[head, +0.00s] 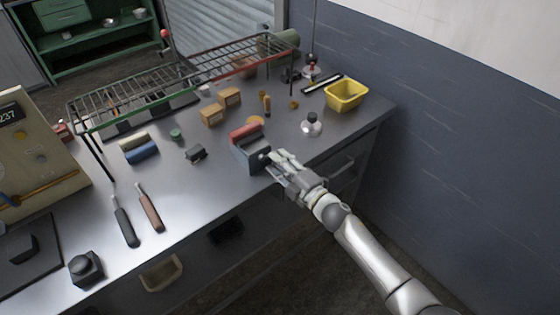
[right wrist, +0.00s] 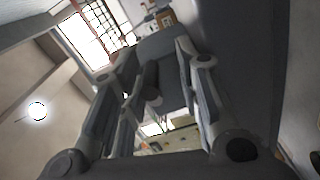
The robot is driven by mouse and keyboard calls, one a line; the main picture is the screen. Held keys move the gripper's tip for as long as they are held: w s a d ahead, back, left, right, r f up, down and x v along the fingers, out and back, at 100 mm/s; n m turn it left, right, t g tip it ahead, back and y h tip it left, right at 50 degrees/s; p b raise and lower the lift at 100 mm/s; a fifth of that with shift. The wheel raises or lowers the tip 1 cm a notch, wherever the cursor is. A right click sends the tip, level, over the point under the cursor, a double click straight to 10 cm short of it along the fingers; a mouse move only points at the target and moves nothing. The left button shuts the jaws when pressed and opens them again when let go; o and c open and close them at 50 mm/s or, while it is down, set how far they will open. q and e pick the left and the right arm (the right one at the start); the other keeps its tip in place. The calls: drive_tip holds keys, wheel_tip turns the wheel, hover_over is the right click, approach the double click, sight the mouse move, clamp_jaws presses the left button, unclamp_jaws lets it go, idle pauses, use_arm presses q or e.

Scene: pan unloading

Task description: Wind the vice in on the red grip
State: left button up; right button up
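The grey-blue vice (head: 256,156) stands near the front edge of the metal bench in the head view. The red grip (head: 244,131) lies along its top, at the jaws; I cannot tell whether the jaws touch it. My right gripper (head: 277,160) is at the vice's right front side, by its screw end. In the right wrist view the fingers (right wrist: 158,75) stand apart, with a dark rod-like part (right wrist: 151,80) between them and the vice's grey face (right wrist: 172,75) beyond. No finger clearly presses on the rod. My left gripper is out of view.
A wire rack (head: 190,80) spans the back of the bench. Wooden blocks (head: 212,115), a small dark block (head: 195,153) and a silver-based object (head: 311,125) stand around the vice. A yellow bin (head: 346,95) is at right. Two handled tools (head: 124,222) lie at left front.

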drive_tip(key=shift+r, duration=0.2)
drive_tip(key=shift+d, duration=0.1)
drive_tip(key=v, duration=1.2)
drive_tip(key=shift+f, duration=0.15)
drive_tip(key=s+d+f+m+g+h, duration=0.1)
drive_tip(key=s+d+f+m+h, duration=0.25)
drive_tip(key=f, duration=0.65)
drive_tip(key=s+d+f+m+g+h, duration=0.2)
drive_tip(key=s+d+f+m, duration=0.2)
drive_tip(key=f, duration=0.6)
drive_tip(key=s+d+f+m+g+h, duration=0.1)
drive_tip(key=s+d+f+m+h, duration=0.25)
drive_tip(key=f, duration=0.65)
drive_tip(key=s+d+f+m+g, duration=0.1)
drive_tip(key=s+f+m+g, duration=0.2)
drive_tip(key=s+f, duration=0.3)
drive_tip(key=s+d+f+m+g+h, duration=0.1)
drive_tip(key=s+f+m+g, duration=0.2)
drive_tip(key=s, duration=1.4)
drive_tip(key=s+d+f+m+g, duration=0.1)
drive_tip(key=s+f+m+g, duration=0.2)
drive_tip(key=s+f, duration=0.6)
drive_tip(key=s+b, duration=0.1)
drive_tip(key=s, duration=0.2)
drive_tip(key=shift+f, duration=0.25)
